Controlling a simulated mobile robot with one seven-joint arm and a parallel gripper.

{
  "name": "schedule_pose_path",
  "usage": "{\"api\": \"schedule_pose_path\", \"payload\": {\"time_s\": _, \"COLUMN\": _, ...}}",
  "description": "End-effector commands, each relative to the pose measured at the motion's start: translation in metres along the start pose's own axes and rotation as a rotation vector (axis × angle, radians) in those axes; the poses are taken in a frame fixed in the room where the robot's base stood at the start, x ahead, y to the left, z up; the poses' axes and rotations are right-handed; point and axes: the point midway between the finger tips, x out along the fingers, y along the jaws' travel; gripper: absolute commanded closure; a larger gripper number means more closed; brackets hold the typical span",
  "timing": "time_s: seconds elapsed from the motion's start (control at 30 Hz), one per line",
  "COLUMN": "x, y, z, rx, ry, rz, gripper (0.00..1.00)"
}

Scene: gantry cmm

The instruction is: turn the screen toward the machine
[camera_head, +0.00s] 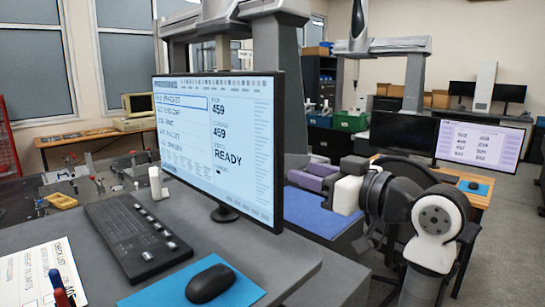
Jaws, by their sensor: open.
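The screen (218,145) is a wide black-framed monitor on a short stand (225,212), upright on the grey desk (290,262). Its lit face is turned obliquely towards me and the left and reads READY. A large grey gantry machine (275,75) stands directly behind the screen, partly hidden by it. My white and black arm is folded at the right. My gripper (371,238) appears to be at its dark end, open, small and partly hidden. It is right of the screen and well apart from it.
A keyboard (138,235), a mouse (210,283) on a blue mat (150,292), a checklist sheet (40,275) and pens (62,292) lie around the screen. A second gantry (395,48) and a lit monitor (480,143) stand behind. The desk's right front is bare.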

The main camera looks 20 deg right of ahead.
Motion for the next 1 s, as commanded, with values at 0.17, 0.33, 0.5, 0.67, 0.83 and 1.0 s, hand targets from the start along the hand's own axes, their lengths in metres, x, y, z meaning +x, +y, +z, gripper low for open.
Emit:
{"api": "schedule_pose_path", "payload": {"time_s": 0.17, "x": 0.041, "y": -0.001, "z": -0.003, "rx": 0.001, "ry": -0.001, "rz": -0.004, "gripper": 0.58}}
{"api": "schedule_pose_path", "payload": {"time_s": 0.33, "x": 0.071, "y": -0.001, "z": -0.003, "rx": 0.002, "ry": -0.001, "rz": -0.002, "gripper": 0.58}}
{"api": "schedule_pose_path", "payload": {"time_s": 0.5, "x": 0.088, "y": 0.000, "z": -0.002, "rx": 0.000, "ry": 0.000, "rz": -0.001, "gripper": 0.58}}
{"api": "schedule_pose_path", "payload": {"time_s": 0.67, "x": 0.093, "y": 0.000, "z": -0.001, "rx": 0.000, "ry": 0.001, "rz": 0.000, "gripper": 0.58}}
{"api": "schedule_pose_path", "payload": {"time_s": 0.83, "x": 0.093, "y": 0.000, "z": 0.000, "rx": 0.000, "ry": 0.001, "rz": 0.000, "gripper": 0.58}}
{"api": "schedule_pose_path", "payload": {"time_s": 1.0, "x": 0.093, "y": 0.000, "z": 0.000, "rx": 0.000, "ry": 0.001, "rz": 0.000, "gripper": 0.75}}
